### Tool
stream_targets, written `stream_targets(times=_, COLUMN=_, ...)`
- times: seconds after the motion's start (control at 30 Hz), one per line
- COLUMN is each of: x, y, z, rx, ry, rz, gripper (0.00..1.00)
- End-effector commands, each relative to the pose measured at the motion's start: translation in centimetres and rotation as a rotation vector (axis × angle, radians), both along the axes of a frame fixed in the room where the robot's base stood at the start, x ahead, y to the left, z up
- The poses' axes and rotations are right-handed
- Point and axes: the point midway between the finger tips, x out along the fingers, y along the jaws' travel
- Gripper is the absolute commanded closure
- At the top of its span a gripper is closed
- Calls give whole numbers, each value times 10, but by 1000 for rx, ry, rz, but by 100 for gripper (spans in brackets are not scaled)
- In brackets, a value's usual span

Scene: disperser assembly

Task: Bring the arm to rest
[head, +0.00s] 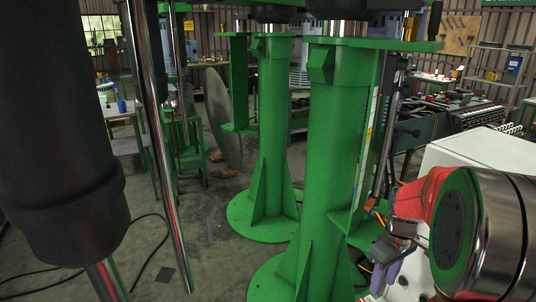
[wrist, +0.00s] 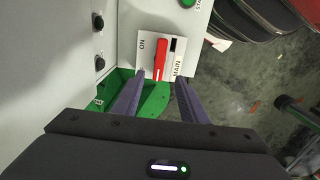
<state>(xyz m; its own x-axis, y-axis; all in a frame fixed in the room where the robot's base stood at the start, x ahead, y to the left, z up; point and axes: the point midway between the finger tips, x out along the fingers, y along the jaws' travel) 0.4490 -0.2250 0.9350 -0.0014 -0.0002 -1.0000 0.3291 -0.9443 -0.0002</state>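My gripper (wrist: 161,80) is open in the wrist view, its two purple-grey fingers apart with nothing between them. Ahead of the fingertips is a red switch lever (wrist: 161,58) on a white plate marked ON and MAIN. The fingertips point to either side of the lever's lower end; I cannot tell whether they touch the plate. In the head view my gripper (head: 388,262) shows only partly at the lower right, low in front of the white cabinet (head: 485,150). My own red and metal arm joint hides part of the cabinet, and the switch is not visible there.
Green machine columns (head: 335,150) with wide bases stand left of my gripper. A black cylinder (head: 60,130) and metal rods fill the left side. Cables lie on the floor (head: 200,270). A workbench (head: 430,125) stands behind. Open floor shows at right in the wrist view.

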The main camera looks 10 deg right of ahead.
Motion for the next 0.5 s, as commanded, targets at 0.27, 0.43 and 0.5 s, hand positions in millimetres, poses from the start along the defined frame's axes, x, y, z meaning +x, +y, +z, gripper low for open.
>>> stream_targets(times=0.27, x=-9, y=5, z=-8, rx=8, ry=19, rz=-161, gripper=61)
stream_targets(times=0.43, x=-26, y=17, z=-6, rx=9, ry=25, rz=-287, gripper=61)
stream_targets(times=0.5, x=-32, y=24, z=-2, rx=6, ry=20, rz=-324, gripper=61)
